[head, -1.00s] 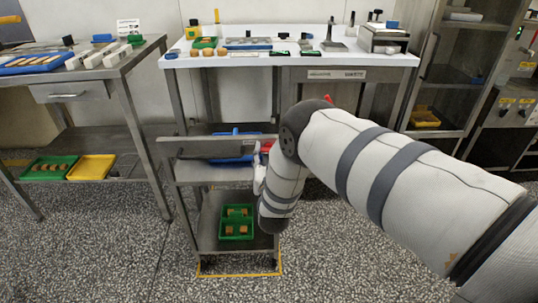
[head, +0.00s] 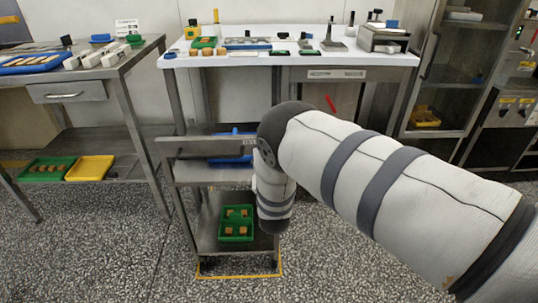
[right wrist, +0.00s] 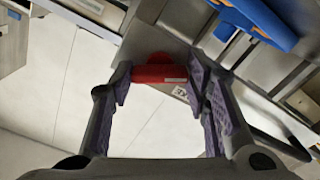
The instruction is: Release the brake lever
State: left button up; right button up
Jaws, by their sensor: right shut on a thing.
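In the right wrist view a red lever (right wrist: 158,73) with a rounded middle and a pale strip lies between the purple-padded fingers of my right gripper (right wrist: 160,79). The gripper is shut on it, beside a grey metal frame. In the head view the lever and the right gripper are hidden behind my right arm at the cart's right side. The steel cart (head: 200,146) stands upright in front of the white table. My left gripper is not in view.
A blue tray (head: 229,157) lies on the cart's upper shelf and a green crate (head: 236,238) with brown pieces on its lower shelf. A yellow floor outline (head: 238,276) surrounds the cart's foot. The white table (head: 300,61) stands behind. Speckled floor at left front is free.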

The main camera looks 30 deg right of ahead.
jog(key=shift+f, duration=0.15)
dwell(0.3)
jog(key=o, duration=1.2)
jog(key=shift+c, duration=0.2)
jog(key=shift+s, duration=0.1)
jog(key=v, duration=1.2)
